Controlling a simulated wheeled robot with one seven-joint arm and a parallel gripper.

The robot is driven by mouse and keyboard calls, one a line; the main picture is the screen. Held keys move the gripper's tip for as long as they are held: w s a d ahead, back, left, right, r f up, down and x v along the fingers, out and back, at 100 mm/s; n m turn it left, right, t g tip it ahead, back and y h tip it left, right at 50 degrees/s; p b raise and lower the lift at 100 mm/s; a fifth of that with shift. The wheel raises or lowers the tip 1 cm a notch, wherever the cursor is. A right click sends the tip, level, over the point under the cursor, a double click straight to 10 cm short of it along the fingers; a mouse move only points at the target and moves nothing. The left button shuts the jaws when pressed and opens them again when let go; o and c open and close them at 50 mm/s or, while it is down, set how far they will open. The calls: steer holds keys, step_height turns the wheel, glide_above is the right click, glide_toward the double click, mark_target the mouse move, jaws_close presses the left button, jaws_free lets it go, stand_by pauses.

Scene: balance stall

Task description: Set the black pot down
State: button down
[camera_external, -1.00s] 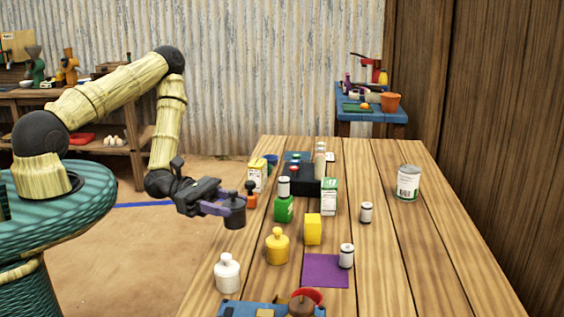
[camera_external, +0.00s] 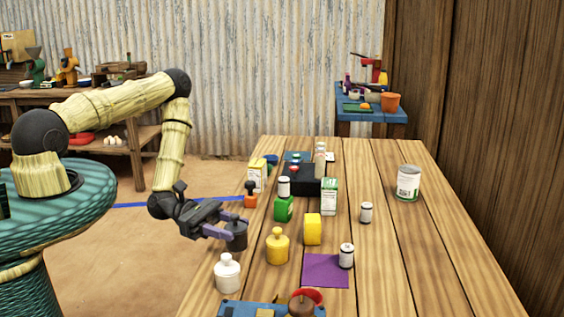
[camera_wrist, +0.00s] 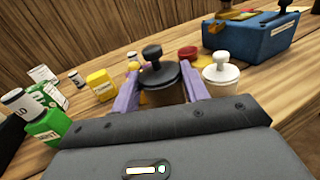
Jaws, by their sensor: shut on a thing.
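The black pot (camera_external: 236,238) has a knobbed lid and is upright between the purple fingers of my gripper (camera_external: 232,233). In the wrist view the black pot (camera_wrist: 158,78) sits between both fingers, and my gripper (camera_wrist: 160,92) is shut on it. It is at the left edge of the wooden table (camera_external: 400,270), low over the top. I cannot tell whether its base touches the wood. The lower part of the pot is partly hidden by the fingers and the gripper body.
A white pot (camera_external: 227,273) stands just in front, and a yellow pot (camera_external: 277,246) to the right. An orange pot (camera_external: 250,195) and a green container (camera_external: 284,207) stand behind. A purple mat (camera_external: 326,270) and a blue box (camera_external: 260,309) lie nearer the front. The table's right side is mostly clear.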

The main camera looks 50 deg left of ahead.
mark_target(231, 244)
steer(key=shift+f+p, duration=0.5)
steer(key=shift+f, duration=1.35)
steer(key=shift+f, duration=0.25)
steer(key=c, duration=0.7)
jaws_free()
steer(key=shift+b, duration=0.5)
steer(key=b+v, duration=0.4)
steer(key=v, duration=1.3)
steer(key=shift+s+a+f, duration=0.1)
steer(key=shift+s, duration=0.2)
